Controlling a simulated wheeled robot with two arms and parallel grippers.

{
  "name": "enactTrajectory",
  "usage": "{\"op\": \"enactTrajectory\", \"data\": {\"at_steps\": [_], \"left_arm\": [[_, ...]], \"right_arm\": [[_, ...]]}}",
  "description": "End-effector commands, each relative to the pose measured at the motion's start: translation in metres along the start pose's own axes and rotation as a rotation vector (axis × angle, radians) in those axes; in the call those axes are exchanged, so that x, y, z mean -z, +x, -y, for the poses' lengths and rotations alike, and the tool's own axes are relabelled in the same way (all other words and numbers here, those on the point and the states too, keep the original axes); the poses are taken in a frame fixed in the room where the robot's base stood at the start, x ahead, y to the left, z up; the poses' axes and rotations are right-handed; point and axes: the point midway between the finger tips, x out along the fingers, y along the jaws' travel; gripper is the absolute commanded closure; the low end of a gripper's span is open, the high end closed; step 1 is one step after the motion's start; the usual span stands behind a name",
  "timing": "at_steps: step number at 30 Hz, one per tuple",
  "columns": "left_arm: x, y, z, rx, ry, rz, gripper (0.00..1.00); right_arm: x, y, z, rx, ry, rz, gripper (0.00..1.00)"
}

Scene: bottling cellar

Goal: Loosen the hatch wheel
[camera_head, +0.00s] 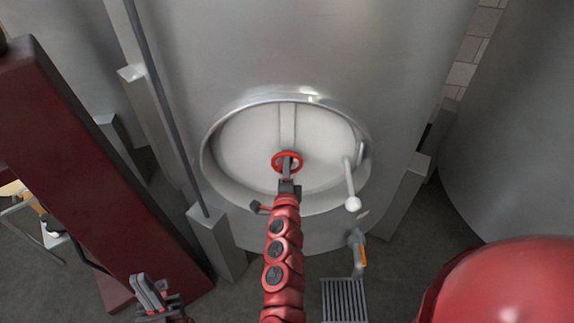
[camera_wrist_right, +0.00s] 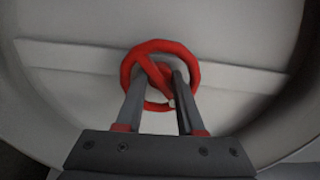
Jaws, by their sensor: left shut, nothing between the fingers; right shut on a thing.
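The red hatch wheel (camera_head: 276,160) sits at the centre of the round pale hatch door (camera_head: 240,150) in the steel tank. My right gripper (camera_head: 288,160) reaches it from below and is shut on the wheel. In the right wrist view the wheel (camera_wrist_right: 128,72) shows as a ring with a spoke, and the two fingers of my right gripper (camera_wrist_right: 158,100) reach into it from below. What exactly lies between the fingertips is partly hidden. My left gripper (camera_head: 150,292) is at the bottom left, away from the hatch, shut and empty.
A white ball-ended lever (camera_head: 352,204) is at the hatch's right side. A pipe with an orange handle (camera_head: 362,256) and a floor grate (camera_head: 344,300) are below right. A dark red beam (camera_head: 80,170) stands left. Tank legs (camera_head: 217,243) flank the hatch.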

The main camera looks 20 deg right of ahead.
Motion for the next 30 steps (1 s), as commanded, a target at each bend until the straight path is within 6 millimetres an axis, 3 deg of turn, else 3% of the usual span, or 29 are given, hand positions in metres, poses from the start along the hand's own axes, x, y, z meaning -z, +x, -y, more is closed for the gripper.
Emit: {"op": "enactTrajectory", "data": {"at_steps": [30], "left_arm": [[0.0007, 0.0040, 0.0002, 0.000, 0.000, 0.000, 1.00]], "right_arm": [[-0.0007, -0.0007, -0.0018, -0.003, -0.184, 0.002, 1.00]]}}
